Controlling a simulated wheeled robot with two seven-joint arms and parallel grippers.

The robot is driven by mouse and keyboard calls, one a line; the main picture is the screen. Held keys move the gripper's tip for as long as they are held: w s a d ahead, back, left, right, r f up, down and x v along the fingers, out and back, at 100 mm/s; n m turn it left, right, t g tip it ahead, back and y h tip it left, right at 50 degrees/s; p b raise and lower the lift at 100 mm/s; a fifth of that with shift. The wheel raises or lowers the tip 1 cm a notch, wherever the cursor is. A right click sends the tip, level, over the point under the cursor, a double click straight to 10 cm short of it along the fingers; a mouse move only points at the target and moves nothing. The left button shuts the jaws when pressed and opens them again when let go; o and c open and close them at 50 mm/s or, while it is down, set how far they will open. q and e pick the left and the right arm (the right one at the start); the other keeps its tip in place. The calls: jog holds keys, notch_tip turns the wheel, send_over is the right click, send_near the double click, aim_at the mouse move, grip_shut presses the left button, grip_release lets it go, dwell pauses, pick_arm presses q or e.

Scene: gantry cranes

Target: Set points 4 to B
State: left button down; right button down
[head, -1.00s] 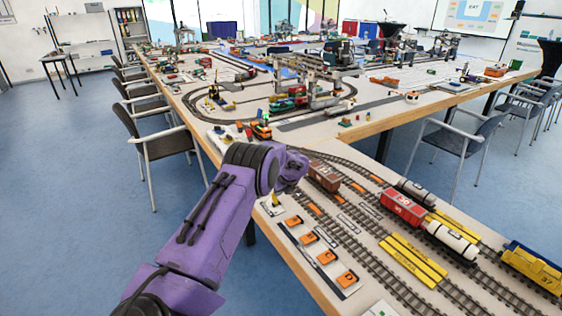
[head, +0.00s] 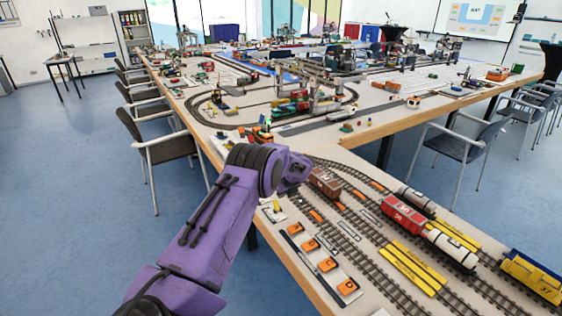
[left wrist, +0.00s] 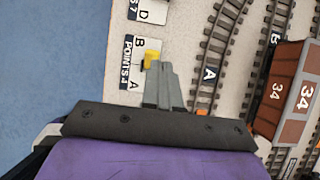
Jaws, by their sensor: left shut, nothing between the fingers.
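In the left wrist view, the white plate (left wrist: 125,70) marked POINTS 4 lies by the table edge, with letter B at its upper end and A at its lower end. A small yellow lever (left wrist: 151,58) stands on it, between the letters and nearer B. My left gripper (left wrist: 162,68) is shut and empty, its tips just right of the lever; I cannot tell whether they touch. In the head view my left wrist hides the fingers. A yellow lever (head: 278,206) shows there just below the wrist; I cannot tell whether it is the same one.
Tracks and a brown wagon (left wrist: 296,95) marked 34 stand right of the gripper; the wagon also shows in the head view (head: 326,184). Several orange-marked plates (head: 327,264) line the near table edge. Red (head: 403,216) and yellow wagons stand further right.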

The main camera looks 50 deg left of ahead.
pick_arm(q)
jog(key=a+r+p+v, duration=0.1)
jog(key=p+v, duration=0.6)
jog(key=v, duration=0.2)
jog(key=shift+a+p, duration=0.35)
jog(key=shift+a, duration=0.05)
jog(key=shift+w, duration=0.15)
